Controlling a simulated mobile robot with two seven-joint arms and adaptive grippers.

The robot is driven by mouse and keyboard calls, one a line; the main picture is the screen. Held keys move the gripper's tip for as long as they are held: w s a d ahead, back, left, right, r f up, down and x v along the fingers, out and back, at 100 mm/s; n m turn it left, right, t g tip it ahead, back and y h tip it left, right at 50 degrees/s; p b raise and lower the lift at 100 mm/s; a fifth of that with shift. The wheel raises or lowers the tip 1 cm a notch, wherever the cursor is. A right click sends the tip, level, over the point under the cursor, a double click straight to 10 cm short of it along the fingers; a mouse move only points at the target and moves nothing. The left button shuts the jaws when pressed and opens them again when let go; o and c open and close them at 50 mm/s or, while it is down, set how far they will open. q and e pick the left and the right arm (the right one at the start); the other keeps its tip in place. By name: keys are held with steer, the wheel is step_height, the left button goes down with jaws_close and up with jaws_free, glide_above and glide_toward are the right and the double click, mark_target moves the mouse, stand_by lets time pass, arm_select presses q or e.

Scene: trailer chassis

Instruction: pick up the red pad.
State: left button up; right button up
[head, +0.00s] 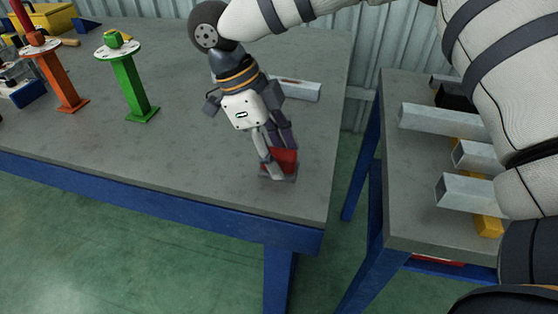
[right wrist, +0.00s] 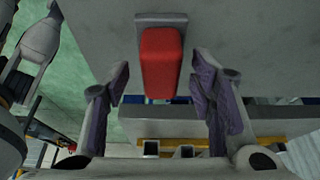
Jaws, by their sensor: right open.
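The red pad (head: 283,160) is a small red block near the front right corner of the grey-topped table. In the right wrist view the red pad (right wrist: 161,62) sits on a small grey base plate (right wrist: 160,18). My right gripper (head: 275,172) reaches down over it, and its fingers partly hide the pad in the head view. In the right wrist view the right gripper (right wrist: 160,95) is open, with one finger on each side of the pad and visible gaps between. My left gripper is not in the head view.
An orange stand (head: 62,80) and a green stand (head: 134,85) are at the left of the table. A metal tube (head: 300,90) lies behind my right gripper. A second table (head: 400,225) at right holds several square tubes. The table front is clear.

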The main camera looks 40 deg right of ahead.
mark_target(285, 154)
steer(key=shift+f, duration=0.25)
jaws_close()
steer(key=shift+r, duration=0.15)
steer(key=shift+r, duration=0.3)
steer(key=r, duration=0.3)
steer(key=shift+a+r+p, duration=0.1)
steer(key=shift+a+p, duration=0.1)
steer(key=shift+p, duration=0.1)
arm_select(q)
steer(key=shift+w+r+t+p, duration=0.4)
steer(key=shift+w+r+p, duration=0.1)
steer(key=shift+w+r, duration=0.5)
arm_select(e)
steer(key=s+a+r, duration=0.4)
steer(key=a+r, duration=0.5)
steer(key=a, duration=0.4)
steer(key=shift+s, duration=0.15)
